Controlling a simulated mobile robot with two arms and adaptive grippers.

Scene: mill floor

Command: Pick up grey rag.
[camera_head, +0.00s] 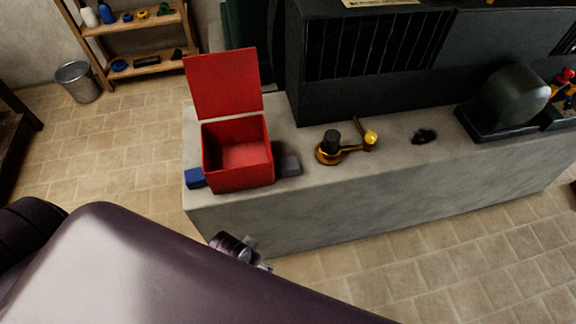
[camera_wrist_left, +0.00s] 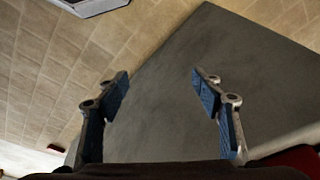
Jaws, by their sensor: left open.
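A small grey block-like thing (camera_head: 289,165), which looks like the grey rag, lies on the stone counter (camera_head: 330,190) just right of an open red box (camera_head: 240,180). My left gripper (camera_head: 248,252) is mostly hidden behind my dark arm, low in front of the counter's front face. In the left wrist view its two blue-padded fingers (camera_wrist_left: 162,85) are spread apart with nothing between them, over a plain grey surface (camera_wrist_left: 185,130). No rag can be made out in the wrist view. My right gripper is not in view.
A blue block (camera_head: 195,179) lies left of the red box. A brass piece with a dark knob (camera_head: 331,146) and a black lump (camera_head: 424,136) are further right. A dark machine (camera_head: 380,60) stands behind. The counter's front strip is clear.

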